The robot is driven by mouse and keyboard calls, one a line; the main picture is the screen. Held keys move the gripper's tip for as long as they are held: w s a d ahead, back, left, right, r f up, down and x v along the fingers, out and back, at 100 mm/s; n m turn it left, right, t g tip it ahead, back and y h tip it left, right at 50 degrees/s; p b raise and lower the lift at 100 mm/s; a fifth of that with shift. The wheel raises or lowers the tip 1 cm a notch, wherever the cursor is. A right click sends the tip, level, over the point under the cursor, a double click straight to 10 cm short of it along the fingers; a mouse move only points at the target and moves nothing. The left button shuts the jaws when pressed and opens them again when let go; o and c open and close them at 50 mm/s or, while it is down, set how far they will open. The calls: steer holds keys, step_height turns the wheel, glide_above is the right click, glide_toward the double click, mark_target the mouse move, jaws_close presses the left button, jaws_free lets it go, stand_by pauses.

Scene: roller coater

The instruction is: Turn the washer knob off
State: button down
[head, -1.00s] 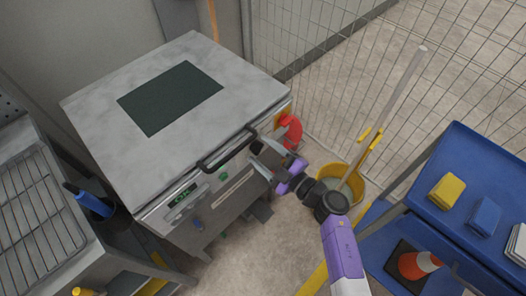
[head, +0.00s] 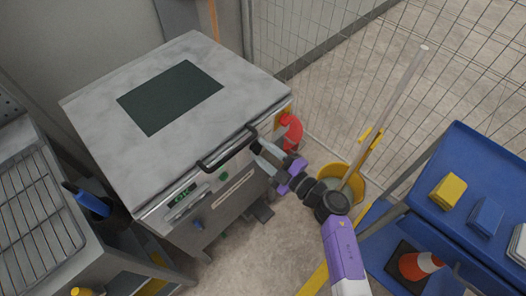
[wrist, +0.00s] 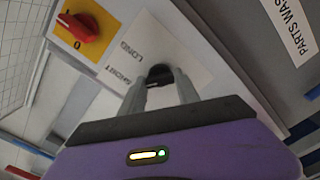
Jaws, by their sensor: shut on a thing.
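The washer (head: 120,170) is a grey metal cabinet with a dark panel on its lid and a black bar handle. A black knob (wrist: 160,74) sits on a pale plate lettered SHORT and LONG on its front. My gripper (wrist: 160,90) has its two fingers on either side of this knob and is shut on it. In the head view my gripper (head: 259,152) is at the front's right end, below the handle, and hides the knob. A red rotary switch (wrist: 77,26) on a yellow plate marked 0 is apart from the fingers, at upper left.
A yellow bucket (head: 355,184) with a mop stands right of the washer by a wire fence. A blue cart (head: 440,146) with sponges is at right. A red object (head: 291,133) is beside the washer. A rack table (head: 40,205) stands at left.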

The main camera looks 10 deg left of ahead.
steer(key=shift+f+n+b, duration=0.15)
steer(key=shift+n+b, duration=0.9)
steer(key=shift+n, duration=2.45)
steer(key=c, duration=0.9)
jaws_free()
steer(key=shift+d, duration=0.1)
steer(key=v, duration=0.7)
steer(key=shift+s+d, duration=0.25)
steer(key=shift+s, duration=0.05)
